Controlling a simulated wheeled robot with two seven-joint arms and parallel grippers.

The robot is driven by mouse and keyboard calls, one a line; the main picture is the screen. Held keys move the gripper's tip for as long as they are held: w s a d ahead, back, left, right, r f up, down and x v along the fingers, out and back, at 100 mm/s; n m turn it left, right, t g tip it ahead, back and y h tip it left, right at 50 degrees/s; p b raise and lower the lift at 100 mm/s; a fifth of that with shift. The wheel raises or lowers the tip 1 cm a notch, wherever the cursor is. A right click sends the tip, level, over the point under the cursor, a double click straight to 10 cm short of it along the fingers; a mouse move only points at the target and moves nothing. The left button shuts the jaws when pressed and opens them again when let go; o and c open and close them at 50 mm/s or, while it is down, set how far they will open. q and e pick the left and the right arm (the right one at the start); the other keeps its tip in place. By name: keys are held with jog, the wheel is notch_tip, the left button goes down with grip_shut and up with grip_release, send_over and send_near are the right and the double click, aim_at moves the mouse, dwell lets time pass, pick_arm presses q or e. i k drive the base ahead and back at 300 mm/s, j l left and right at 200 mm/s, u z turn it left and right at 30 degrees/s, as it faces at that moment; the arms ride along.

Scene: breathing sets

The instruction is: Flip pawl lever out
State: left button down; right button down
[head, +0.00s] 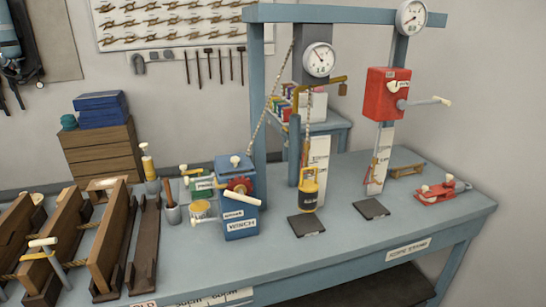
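A blue winch box (236,222) labelled WINCH stands on the workbench left of the blue frame. A red toothed wheel (240,186) shows on its upper front. A cream-tipped bar (241,198) crosses just below the wheel; I cannot tell whether this is the pawl lever or whether it touches the teeth. A cream knob (235,161) sits on top of the box, and a crank with a cream grip sticks out at its left. Neither of my grippers is in view.
A red box (388,94) with a side crank hangs at right. Wooden stands (108,238) crowd the left. The bench front (330,260) is mostly clear.

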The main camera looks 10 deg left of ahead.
aim_at(213, 176)
jog(key=k+j+u, duration=0.1)
jog(key=j+u, duration=0.15)
jog(key=j, duration=0.25)
jog(key=j+u, duration=0.25)
jog(key=j, duration=0.8)
jog(key=k+j+z, duration=0.15)
jog(key=j, duration=0.4)
